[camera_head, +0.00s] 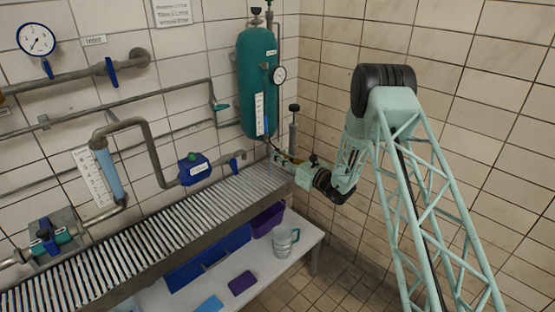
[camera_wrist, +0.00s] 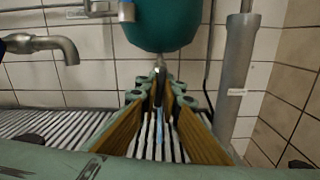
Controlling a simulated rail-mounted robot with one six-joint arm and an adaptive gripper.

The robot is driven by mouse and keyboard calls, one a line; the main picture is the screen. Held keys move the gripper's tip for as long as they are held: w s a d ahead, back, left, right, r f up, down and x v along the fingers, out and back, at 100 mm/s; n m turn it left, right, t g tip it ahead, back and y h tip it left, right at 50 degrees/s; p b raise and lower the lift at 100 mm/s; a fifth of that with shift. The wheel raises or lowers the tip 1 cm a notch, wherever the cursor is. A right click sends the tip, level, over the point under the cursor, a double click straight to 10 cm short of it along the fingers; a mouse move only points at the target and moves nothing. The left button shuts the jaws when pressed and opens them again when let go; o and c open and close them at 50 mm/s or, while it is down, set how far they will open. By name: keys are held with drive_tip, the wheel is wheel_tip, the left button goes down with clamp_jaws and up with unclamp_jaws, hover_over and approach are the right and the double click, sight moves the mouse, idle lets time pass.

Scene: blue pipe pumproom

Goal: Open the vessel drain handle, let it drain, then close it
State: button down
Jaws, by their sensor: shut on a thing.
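The teal vessel (camera_head: 258,85) hangs upright on the wall near the corner, with a level gauge strip on its front. Its rounded bottom (camera_wrist: 163,25) fills the top middle of the wrist view. My gripper (camera_head: 277,152) is just below the vessel, reaching in from the right. In the wrist view my gripper (camera_wrist: 160,88) has its fingers closed around a slim dark drain handle (camera_wrist: 160,80) under the vessel. The fingers hide much of the handle. A thin pale blue streak, like running water, drops below the vessel toward the slatted grate (camera_head: 170,215).
A grey vertical pipe (camera_wrist: 236,75) stands close to the right of my gripper. A curved spout (camera_wrist: 60,45) is at left. Below the grate, a white shelf (camera_head: 290,262) holds a clear jug (camera_head: 285,241) and blue and purple bins. Blue-handled valves and pipes line the wall.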

drive_tip(key=shift+n+b, duration=0.45)
drive_tip(key=shift+n, duration=0.45)
drive_tip(key=c, duration=2.8)
unclamp_jaws()
drive_tip(key=shift+d, duration=0.1)
drive_tip(key=shift+v, duration=5.95)
